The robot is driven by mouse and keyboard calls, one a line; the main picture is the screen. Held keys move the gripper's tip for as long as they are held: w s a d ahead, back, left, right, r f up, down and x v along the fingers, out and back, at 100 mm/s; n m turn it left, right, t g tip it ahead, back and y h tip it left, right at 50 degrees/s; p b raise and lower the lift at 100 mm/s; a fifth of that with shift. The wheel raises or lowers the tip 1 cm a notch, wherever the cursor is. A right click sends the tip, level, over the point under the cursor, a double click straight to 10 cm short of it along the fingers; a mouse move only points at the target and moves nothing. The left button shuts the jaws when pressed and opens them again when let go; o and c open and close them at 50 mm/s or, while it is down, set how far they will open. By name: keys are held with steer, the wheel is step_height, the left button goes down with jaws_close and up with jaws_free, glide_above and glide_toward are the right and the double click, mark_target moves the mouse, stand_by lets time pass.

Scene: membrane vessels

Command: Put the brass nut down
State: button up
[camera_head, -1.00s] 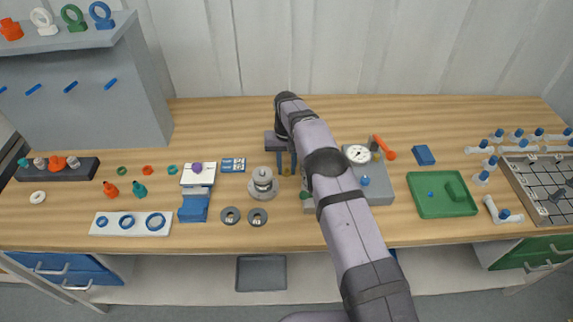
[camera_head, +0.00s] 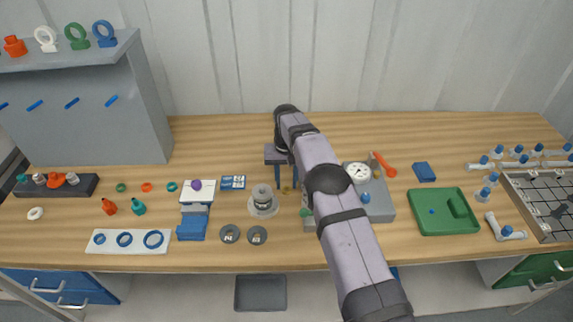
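The brass nut (camera_head: 287,190) shows as a small brass-coloured spot on the wooden bench, just right of the grey stepped vessel. My gripper (camera_head: 286,187) points down over it, with its two dark fingers apart. The nut shows just below and between the fingertips and seems apart from them. My arm hides the bench to the right of the gripper. The nut is too small to make out its shape.
The grey stepped vessel (camera_head: 263,202) stands close on the left. A grey block with a gauge (camera_head: 357,173) is on the right, partly behind my arm. A green tray (camera_head: 443,222) is further right. The bench behind is clear.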

step_height(320, 180, up, 10)
steer(key=shift+r, duration=0.2)
stand_by(0.4)
steer(key=s+d+r, duration=0.4)
steer(key=s+d, duration=0.4)
steer(key=s, duration=0.5)
steer(key=s+d+f, duration=0.2)
steer(key=s, duration=0.9)
steer(key=s+d+f, duration=0.2)
steer(key=s+f, duration=0.1)
steer(key=s, duration=0.9)
steer(key=shift+d+f, duration=0.25)
